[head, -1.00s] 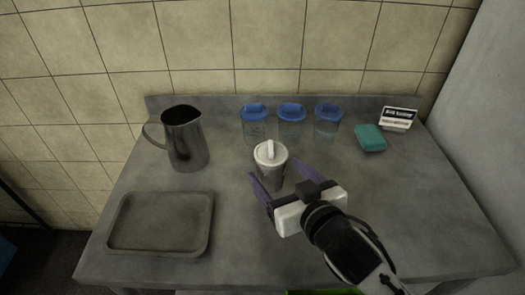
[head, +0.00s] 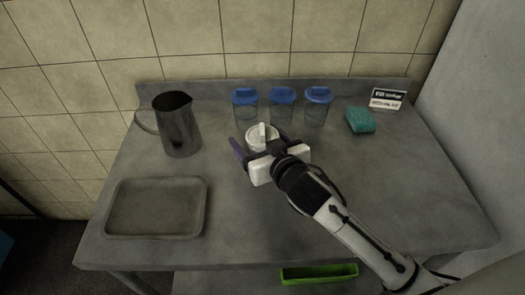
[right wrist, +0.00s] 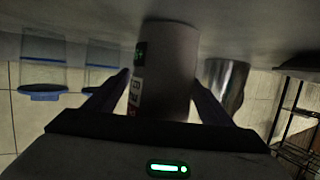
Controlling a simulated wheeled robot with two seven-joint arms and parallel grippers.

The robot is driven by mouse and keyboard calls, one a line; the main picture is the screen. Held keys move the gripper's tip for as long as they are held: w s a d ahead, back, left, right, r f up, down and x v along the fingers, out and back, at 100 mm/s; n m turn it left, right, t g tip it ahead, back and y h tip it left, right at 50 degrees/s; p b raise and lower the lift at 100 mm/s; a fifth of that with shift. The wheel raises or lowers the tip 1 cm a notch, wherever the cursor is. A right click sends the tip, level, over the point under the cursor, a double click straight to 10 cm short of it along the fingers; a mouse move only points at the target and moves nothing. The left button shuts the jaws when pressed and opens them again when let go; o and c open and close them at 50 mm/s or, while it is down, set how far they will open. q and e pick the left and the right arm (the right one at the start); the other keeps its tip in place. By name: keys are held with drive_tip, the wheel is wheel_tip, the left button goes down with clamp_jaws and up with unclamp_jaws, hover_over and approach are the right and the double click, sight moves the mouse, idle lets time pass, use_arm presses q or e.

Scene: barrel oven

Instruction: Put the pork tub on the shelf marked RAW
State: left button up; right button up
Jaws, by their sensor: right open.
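A grey tub with a white lid and a raised handle (head: 263,134) stands upright on the steel table, in front of the blue-lidded containers. It is the likely pork tub, but its side label is not readable in the right wrist view (right wrist: 165,65). My right gripper (head: 262,147) is open, with its two purple fingers on either side of the tub. In the right wrist view the tub stands between the fingers (right wrist: 162,90); I cannot tell whether they touch it. My left gripper is not in view. No shelf marked RAW is visible.
Three clear containers with blue lids (head: 281,105) stand behind the tub. A metal jug (head: 177,127) and an empty tray (head: 155,208) are at left. A green sponge (head: 359,120) and a small sign (head: 387,99) are at back right. A green bin (head: 318,274) sits below the table.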

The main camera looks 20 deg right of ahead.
clamp_jaws()
drive_tip(key=shift+r, duration=0.15)
